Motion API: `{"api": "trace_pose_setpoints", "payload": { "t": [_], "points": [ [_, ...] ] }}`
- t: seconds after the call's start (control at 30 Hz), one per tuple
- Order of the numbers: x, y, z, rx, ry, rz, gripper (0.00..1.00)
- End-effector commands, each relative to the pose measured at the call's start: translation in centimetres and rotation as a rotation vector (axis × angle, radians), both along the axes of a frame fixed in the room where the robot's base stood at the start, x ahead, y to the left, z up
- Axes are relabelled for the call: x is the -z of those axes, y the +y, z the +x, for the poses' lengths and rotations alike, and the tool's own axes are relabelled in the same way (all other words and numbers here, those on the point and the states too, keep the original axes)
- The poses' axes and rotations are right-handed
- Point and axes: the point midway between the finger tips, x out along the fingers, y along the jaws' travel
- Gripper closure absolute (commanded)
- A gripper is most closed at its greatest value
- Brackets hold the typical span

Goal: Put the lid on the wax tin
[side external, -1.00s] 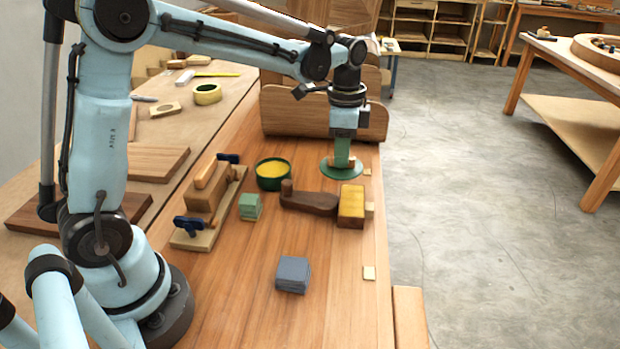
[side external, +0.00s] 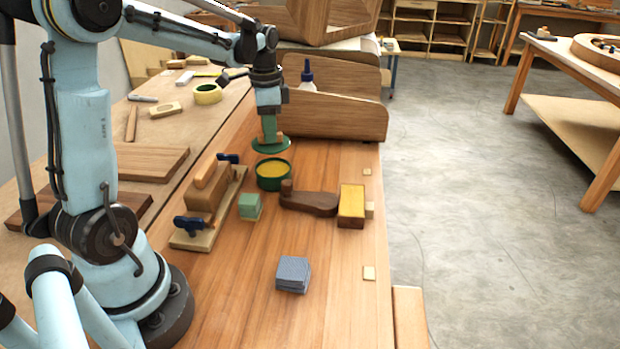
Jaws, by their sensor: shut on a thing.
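The wax tin (side external: 273,184) is a round dark green tin, open at the top, with yellow wax inside. It stands upright on the wooden bench. The lid (side external: 271,149) is a flat green disc. The exact height gap cannot be told from this view.
A brown wooden plane-like tool (side external: 308,201) and a yellow-topped block (side external: 351,203) lie right of the tin. A green block (side external: 249,205) and a clamped wood piece (side external: 207,195) stand left. Curved wooden panels (side external: 335,122) and a glue bottle (side external: 307,77) are behind.

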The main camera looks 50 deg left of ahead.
Motion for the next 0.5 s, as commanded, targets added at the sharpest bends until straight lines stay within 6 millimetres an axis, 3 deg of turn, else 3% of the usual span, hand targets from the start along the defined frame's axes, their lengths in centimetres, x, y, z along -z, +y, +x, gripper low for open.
{"api": "trace_pose_setpoints", "payload": {
  "t": [0.5],
  "points": [
    [4.0, 0.0, 0.1, 0.001, 0.000, 0.000, 1.00]
  ]
}}
